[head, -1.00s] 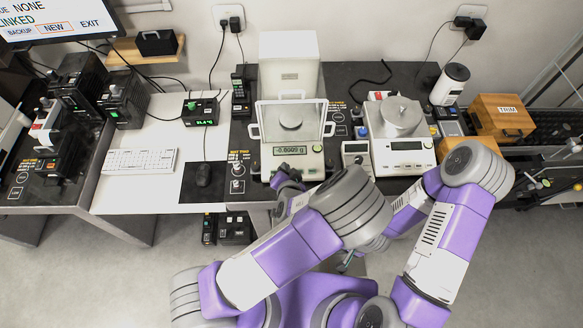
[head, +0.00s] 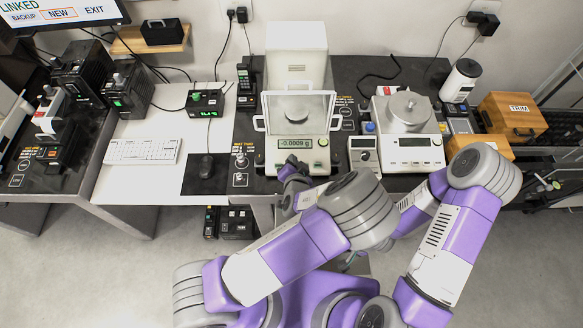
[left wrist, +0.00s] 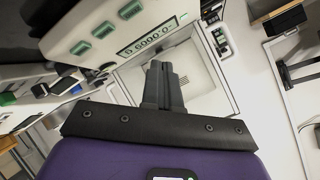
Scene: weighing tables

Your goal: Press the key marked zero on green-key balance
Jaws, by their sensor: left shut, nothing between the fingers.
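The green-key balance (head: 263,142) stands on the dark bench, with a glass-sided weighing chamber and a lit display reading about -0.0009 g. In the left wrist view its panel is turned around; green keys (left wrist: 104,30) lie in a row beside the display (left wrist: 152,38). Their markings are too small to read. My left gripper (head: 291,161) is at the balance's lower front edge in the head view. In the left wrist view its fingers (left wrist: 158,66) are shut together and empty. I cannot tell whether they touch the balance. My right gripper is hidden behind my arms.
A second balance (head: 433,156) with a round metal pan stands to the right, with a small grey device (head: 363,157) between. A mouse (head: 206,166) and keyboard (head: 143,151) lie to the left. Wooden boxes (head: 511,117) stand far right.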

